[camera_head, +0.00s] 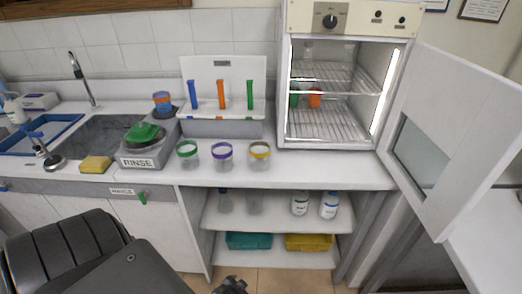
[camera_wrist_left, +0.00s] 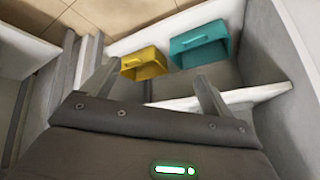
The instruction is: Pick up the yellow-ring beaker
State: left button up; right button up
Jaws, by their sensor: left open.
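The yellow-ring beaker (camera_head: 260,150) is a clear beaker with a yellow band at its rim. It stands upright near the front edge of the counter, the rightmost of three beakers in the head view. My left gripper (camera_wrist_left: 154,72) is open with nothing between its fingers. In the head view only a dark tip of a gripper, apparently the left, shows at the bottom edge, below and in front of the counter, well apart from the beaker. The beaker is not in the left wrist view. My right gripper is not in view.
A purple-ring beaker (camera_head: 222,151) and a green-ring beaker (camera_head: 188,150) stand left of it. Behind is a rack (camera_head: 222,128) with coloured tubes. An open oven (camera_head: 335,95) stands at right, its door (camera_head: 455,125) swung out. Shelves below hold bottles and teal and yellow bins (camera_head: 310,242).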

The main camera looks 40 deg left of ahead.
pick_arm(q)
jog(key=w+a+r+n+t+y+p, duration=0.15)
jog(key=w+r, duration=0.35)
jog(key=r, duration=0.9)
jog(key=w+r+n+t+h+p, duration=0.1)
jog(key=w+r+t+p, duration=0.3)
jog(key=r, duration=0.9)
jog(key=n+t+y, duration=0.2)
jog(key=t+y, duration=0.2)
jog(key=t, duration=0.1)
send_near(261, 142)
jog(key=w, duration=0.1)
jog(key=w+r, duration=0.1)
jog(key=w, duration=0.1)
jog(key=shift+w+a+r+p, duration=0.2)
jog(key=shift+a+r+p, duration=0.1)
jog(key=shift+r+p, duration=0.1)
jog(key=shift+w+r, duration=0.1)
jog(key=p+x, duration=0.2)
jog(key=x, duration=0.2)
jog(key=shift+w+a+f, duration=0.1)
jog(key=shift+w+f, duration=0.05)
jog(key=shift+f, duration=0.05)
jog(key=shift+w+a, duration=0.1)
jog(key=shift+w, duration=0.2)
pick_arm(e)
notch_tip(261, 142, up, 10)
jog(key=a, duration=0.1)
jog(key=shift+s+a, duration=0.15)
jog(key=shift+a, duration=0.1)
